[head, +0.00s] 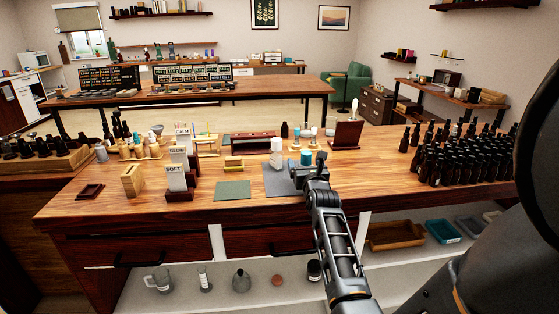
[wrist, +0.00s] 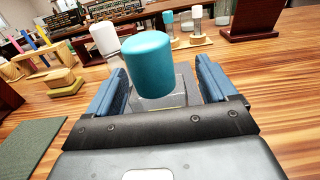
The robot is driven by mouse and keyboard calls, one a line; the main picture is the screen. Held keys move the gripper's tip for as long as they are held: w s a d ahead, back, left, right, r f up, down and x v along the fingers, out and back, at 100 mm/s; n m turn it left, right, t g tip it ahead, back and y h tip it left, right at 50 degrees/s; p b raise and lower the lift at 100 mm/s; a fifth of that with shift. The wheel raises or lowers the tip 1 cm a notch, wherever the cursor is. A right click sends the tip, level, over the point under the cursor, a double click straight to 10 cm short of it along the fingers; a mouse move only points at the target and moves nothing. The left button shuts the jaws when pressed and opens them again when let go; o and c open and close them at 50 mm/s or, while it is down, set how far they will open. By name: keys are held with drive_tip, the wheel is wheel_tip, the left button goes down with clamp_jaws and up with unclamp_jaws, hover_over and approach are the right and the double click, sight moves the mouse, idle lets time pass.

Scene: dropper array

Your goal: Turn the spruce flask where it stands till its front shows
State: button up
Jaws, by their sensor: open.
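A flask with a teal cylindrical top (wrist: 147,65), which I take to be the spruce flask, stands between my fingers in the wrist view. I see no label or front marking on it. Its lower part is largely hidden by my gripper (wrist: 160,82). The blue-padded fingers are open on either side of it, with a gap visible at the right. In the head view the teal top (head: 307,157) shows just beyond my gripper (head: 304,172), by the grey mat (head: 277,184).
A white-topped bottle (head: 277,145) stands close to the left. A dark red stand (head: 347,134) is behind right. Small vials (head: 311,136) stand behind. Many dark bottles (head: 462,155) crowd the right. Sign blocks (head: 177,180) and a green mat (head: 233,190) are left.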

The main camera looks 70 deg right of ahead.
drive_tip(key=shift+w+a+f+n+t+y, duration=0.1)
drive_tip(key=shift+w+n+t+y, duration=0.05)
drive_tip(key=shift+n+t+y, duration=1.2)
